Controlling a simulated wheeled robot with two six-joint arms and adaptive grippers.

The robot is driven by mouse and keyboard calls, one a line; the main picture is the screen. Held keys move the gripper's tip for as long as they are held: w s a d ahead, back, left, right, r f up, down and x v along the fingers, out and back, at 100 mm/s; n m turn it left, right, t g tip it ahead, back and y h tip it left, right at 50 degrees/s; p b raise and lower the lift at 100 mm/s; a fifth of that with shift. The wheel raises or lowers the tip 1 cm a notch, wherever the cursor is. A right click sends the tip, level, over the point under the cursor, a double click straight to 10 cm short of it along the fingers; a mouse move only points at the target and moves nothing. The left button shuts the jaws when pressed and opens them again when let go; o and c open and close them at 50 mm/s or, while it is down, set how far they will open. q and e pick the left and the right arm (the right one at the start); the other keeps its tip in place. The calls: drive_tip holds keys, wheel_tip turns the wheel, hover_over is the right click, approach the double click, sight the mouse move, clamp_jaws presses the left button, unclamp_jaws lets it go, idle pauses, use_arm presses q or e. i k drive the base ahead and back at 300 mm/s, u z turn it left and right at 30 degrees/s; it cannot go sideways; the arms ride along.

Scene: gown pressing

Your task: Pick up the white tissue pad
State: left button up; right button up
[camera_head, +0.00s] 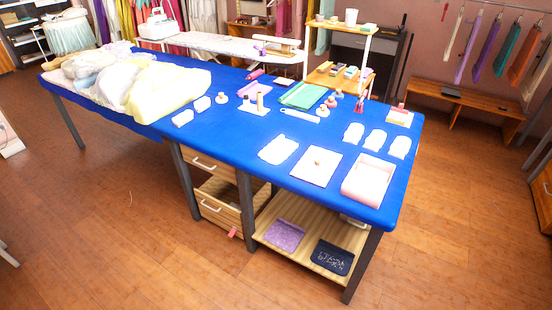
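Several white pieces lie on the blue-covered table (230,140), and I cannot tell for sure which one is the tissue pad. A flat white pad with uneven edges (278,150) lies near the front edge, left of a white square sheet (313,175) with a small reddish thing on it. Three small rounded white pads (375,140) lie in a row at the right. Two more small white blocks (182,118) lie at the left, near the cloth pile. Neither of my grippers is in view.
A pink-and-white tray (367,180) stands at the front right corner. Pale folded garments (165,88) cover the table's left end. A lower shelf (290,258) holds a purple and a navy cloth. Wooden floor (100,210) is clear in front.

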sight(278, 150)
drive_tip(key=u, duration=0.6)
drive_tip(key=i, duration=1.6)
drive_tip(key=z, duration=0.6)
